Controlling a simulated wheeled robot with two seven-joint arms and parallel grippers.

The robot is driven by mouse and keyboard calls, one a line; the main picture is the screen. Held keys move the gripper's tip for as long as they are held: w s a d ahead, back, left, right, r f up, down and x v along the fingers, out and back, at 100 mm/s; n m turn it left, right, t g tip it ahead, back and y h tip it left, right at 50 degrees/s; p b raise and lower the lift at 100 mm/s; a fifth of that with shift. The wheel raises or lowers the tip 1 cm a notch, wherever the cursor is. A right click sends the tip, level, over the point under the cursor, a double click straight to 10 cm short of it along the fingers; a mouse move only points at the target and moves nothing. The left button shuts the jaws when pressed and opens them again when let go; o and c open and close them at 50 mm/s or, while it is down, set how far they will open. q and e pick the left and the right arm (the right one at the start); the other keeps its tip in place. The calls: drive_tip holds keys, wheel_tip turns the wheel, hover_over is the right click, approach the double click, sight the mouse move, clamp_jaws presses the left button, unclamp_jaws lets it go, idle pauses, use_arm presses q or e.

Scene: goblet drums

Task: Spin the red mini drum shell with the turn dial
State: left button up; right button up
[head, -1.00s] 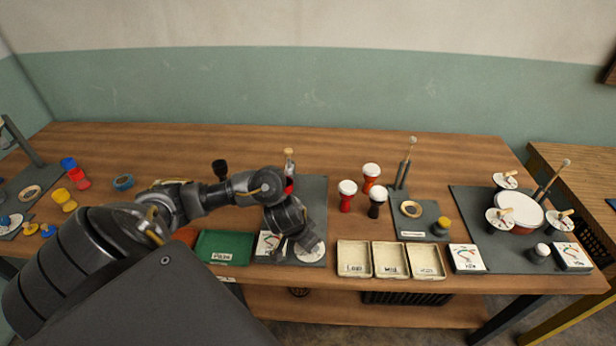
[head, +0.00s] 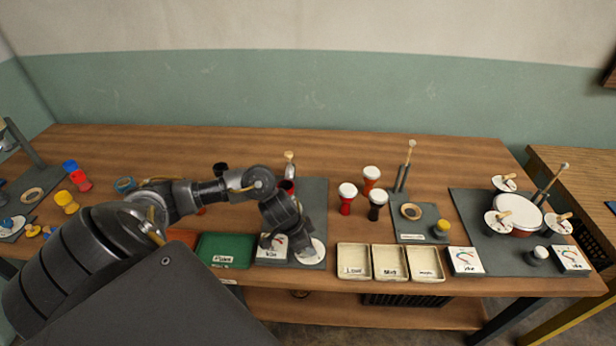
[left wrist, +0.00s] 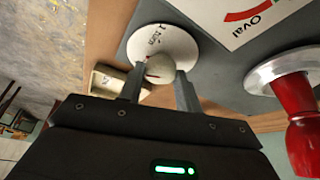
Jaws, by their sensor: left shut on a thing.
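My left gripper (left wrist: 160,72) is shut on the pale round knob (left wrist: 160,68) of the turn dial, a white disc (left wrist: 178,43) with lettering. In the head view the dial's disc (head: 316,253) shows beside my gripper (head: 303,250), near the front of a dark grey board. The red mini drum shell (left wrist: 299,130) stands on a pale round plate at the right of the left wrist view, apart from my gripper. In the head view the shell (head: 287,186) is partly hidden behind my left arm. My right gripper is in neither view.
A white gauge card (head: 271,247) marked "Oval" lies beside the dial. A green tray (head: 225,250) is to its left and three cream trays (head: 354,260) to its right. Red and black goblet drums (head: 347,196) stand behind those. A post with a pale tip (head: 290,160) rises behind the shell.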

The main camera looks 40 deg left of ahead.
use_arm(q)
drive_tip(key=m+g+h, duration=0.1)
drive_tip(key=m, duration=0.2)
drive_tip(key=shift+w+a+m+p, duration=0.1)
drive_tip(key=shift+m+p, duration=0.25)
drive_tip(key=shift+m, duration=0.05)
drive_tip(key=m, duration=0.2)
drive_tip(key=shift+w+m+g+h, duration=0.1)
drive_tip(key=shift+m+g+h, duration=0.2)
drive_tip(key=shift+g, duration=0.1)
drive_tip(key=m+g, duration=0.1)
drive_tip(key=m, duration=0.1)
drive_tip(key=m+g+b, duration=0.1)
drive_tip(key=m, duration=0.2)
drive_tip(key=shift+w, duration=0.15)
drive_tip(key=shift+m+g, duration=0.6)
drive_tip(key=shift+m, duration=1)
drive_tip(key=o, duration=1)
